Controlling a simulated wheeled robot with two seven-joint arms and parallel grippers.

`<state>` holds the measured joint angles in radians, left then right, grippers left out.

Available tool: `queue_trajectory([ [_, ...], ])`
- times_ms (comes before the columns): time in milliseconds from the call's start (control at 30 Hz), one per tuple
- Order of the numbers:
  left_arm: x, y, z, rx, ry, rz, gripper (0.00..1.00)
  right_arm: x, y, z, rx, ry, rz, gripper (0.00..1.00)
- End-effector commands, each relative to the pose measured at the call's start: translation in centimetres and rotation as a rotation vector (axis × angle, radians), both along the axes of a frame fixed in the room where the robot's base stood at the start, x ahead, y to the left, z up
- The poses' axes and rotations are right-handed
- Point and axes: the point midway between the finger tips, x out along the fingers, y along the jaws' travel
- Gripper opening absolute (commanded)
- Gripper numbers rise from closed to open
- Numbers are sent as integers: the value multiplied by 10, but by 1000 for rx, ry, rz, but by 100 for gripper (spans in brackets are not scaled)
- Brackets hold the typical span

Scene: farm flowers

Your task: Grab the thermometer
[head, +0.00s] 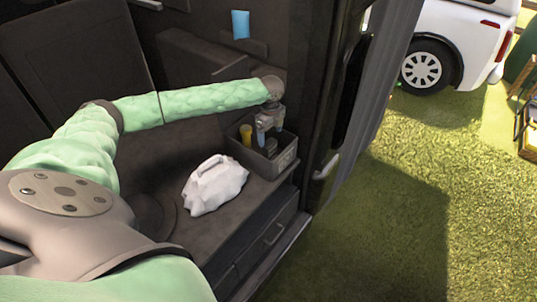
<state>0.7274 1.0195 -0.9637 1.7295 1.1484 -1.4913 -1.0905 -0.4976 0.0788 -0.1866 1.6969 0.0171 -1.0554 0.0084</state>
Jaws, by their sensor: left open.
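My left arm reaches across from the left, and my left gripper (266,136) points down over a small grey box (284,161). The gripper is open, with its fingertips at or just inside the top of the box. A yellow upright item (246,135) stands in the box to the left of the gripper. A dark item (271,146) sits in the box close to the fingers. I cannot tell which item is the thermometer; it may be partly hidden by the gripper. My right gripper is out of view.
The box stands on a dark counter near its right end, beside a door frame. A crumpled white bag (214,184) lies on the counter in front of the box. A blue card (240,24) is on the back wall. Grass and a white vehicle (453,38) are outside at right.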

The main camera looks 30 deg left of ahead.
Motion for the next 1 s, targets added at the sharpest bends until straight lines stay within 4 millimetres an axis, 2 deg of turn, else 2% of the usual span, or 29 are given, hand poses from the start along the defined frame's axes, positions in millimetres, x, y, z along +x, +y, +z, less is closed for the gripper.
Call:
queue_trajectory([
  [33,0,0,-11,0,0,0,84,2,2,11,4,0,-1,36],
  [200,0,0,-19,0,-1,0,84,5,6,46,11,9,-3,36],
  [333,0,0,-21,0,0,0,84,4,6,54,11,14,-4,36],
  [767,0,1,-49,0,0,0,84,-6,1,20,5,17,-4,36],
  [1000,-1,4,-69,0,2,1,84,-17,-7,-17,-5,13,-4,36],
])
